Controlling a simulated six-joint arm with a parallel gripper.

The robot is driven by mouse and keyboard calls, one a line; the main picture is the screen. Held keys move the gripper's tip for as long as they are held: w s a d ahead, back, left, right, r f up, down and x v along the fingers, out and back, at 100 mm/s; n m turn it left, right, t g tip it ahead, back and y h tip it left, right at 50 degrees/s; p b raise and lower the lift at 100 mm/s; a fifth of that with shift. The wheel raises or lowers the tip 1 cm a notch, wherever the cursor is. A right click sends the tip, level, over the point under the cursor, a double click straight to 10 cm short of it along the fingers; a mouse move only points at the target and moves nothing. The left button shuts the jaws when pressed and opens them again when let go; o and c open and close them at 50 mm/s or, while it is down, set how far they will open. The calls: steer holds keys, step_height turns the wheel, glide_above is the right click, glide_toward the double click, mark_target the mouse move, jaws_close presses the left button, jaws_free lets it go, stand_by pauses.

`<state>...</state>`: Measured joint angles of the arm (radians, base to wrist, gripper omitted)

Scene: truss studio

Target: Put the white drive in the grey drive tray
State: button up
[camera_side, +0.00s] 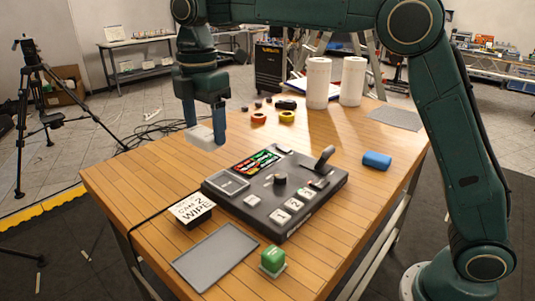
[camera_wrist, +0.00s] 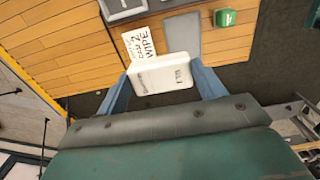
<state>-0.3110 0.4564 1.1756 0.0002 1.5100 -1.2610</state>
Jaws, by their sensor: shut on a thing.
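The white drive (camera_side: 200,137) is held in my gripper (camera_side: 206,125), above the left part of the wooden table. In the wrist view the drive (camera_wrist: 160,73) sits between the two blue fingers of my gripper (camera_wrist: 162,80), with small dark print on it. A grey square tray with a pale rim (camera_side: 226,183) is at the left corner of the black control panel. It looks empty and also shows at the top of the wrist view (camera_wrist: 122,6). The drive is apart from it, up and to the left in the side view.
The black panel (camera_side: 300,212) has a raised lever (camera_side: 324,157) and a knob. A lettered card (camera_side: 191,209), flat grey mat (camera_side: 216,257), green block (camera_side: 272,260) and blue block (camera_side: 377,160) lie around it. Tape rolls and white paper rolls (camera_side: 318,83) stand farther back.

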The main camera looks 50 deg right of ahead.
glide_above(218, 252)
steer(key=f, duration=0.2)
steer(key=shift+r, duration=0.1)
step_height(218, 252, down, 20)
stand_by(1.1)
steer(key=o, duration=1.1)
steer(key=shift+c, duration=0.2)
